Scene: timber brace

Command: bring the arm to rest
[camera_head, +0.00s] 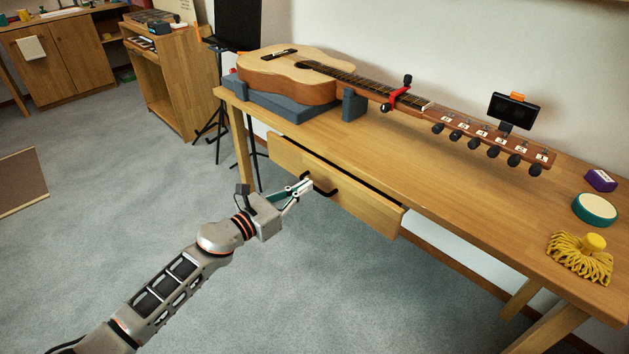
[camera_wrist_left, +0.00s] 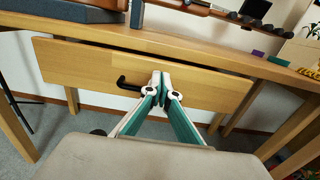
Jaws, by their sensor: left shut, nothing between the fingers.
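My left gripper (camera_head: 304,185) is in front of the table's drawer (camera_head: 352,194), near its black handle (camera_head: 325,190). In the left wrist view the gripper (camera_wrist_left: 160,77) has its fingertips together with nothing between them. The handle (camera_wrist_left: 128,84) shows just left of the fingertips there; whether they touch it I cannot tell. The drawer front (camera_wrist_left: 205,84) stands slightly out from the table, with a dark gap above it. My left arm reaches in from the lower left. My right gripper is not in view.
A guitar (camera_head: 290,75) lies on a grey support (camera_head: 275,108) on the wooden table (camera_head: 440,190), with a red capo (camera_head: 397,97) on its neck. A purple box (camera_head: 600,180), a round teal-rimmed tin (camera_head: 594,208) and a yellow stringy bundle (camera_head: 580,260) sit at right. Carpet around my arm is clear.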

